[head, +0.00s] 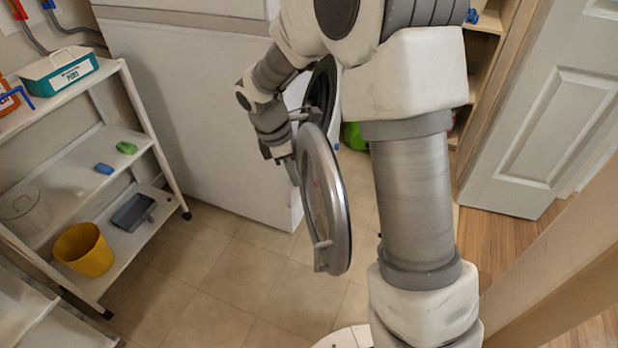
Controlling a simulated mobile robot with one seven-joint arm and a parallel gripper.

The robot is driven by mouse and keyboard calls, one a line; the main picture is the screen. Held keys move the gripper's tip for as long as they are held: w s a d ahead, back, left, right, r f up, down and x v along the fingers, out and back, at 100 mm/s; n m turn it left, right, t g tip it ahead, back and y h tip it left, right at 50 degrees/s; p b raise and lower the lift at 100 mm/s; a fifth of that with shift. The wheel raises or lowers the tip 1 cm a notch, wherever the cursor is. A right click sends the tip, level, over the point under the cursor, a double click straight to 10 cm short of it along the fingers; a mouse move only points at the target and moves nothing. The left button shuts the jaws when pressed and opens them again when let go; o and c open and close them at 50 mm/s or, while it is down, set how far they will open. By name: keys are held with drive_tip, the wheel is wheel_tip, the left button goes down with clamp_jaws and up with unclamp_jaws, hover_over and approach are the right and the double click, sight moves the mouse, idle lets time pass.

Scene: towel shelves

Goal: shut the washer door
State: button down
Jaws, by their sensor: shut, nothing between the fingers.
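The washer (205,110) is a tall white cabinet at the upper middle, its front turned to the right. Its dark round opening (322,90) shows partly behind my arm. The washer door (338,208), a round door with a silver rim, stands open, swung out toward the camera. My gripper (280,156) is shut and empty at the door's upper left edge, on the side toward the washer. Its fingertips are small and partly hidden, so I cannot tell whether they touch the door.
A white shelf rack (150,140) on the left holds a teal box (62,74), a yellow bucket (84,250) and a grey tray (134,212). A panelled white door (545,115) and wooden shelving (482,60) are on the right. The tiled floor (235,270) between rack and washer door is clear.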

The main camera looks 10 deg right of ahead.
drive_tip(key=d+f+b, duration=0.4)
drive_tip(key=d+f, duration=0.2)
drive_tip(key=f, duration=0.4)
drive_tip(key=shift+w+f+b, duration=0.3)
drive_tip(key=shift+f+b, duration=0.05)
drive_tip(key=shift+f, duration=0.05)
drive_tip(key=shift+d, duration=0.15)
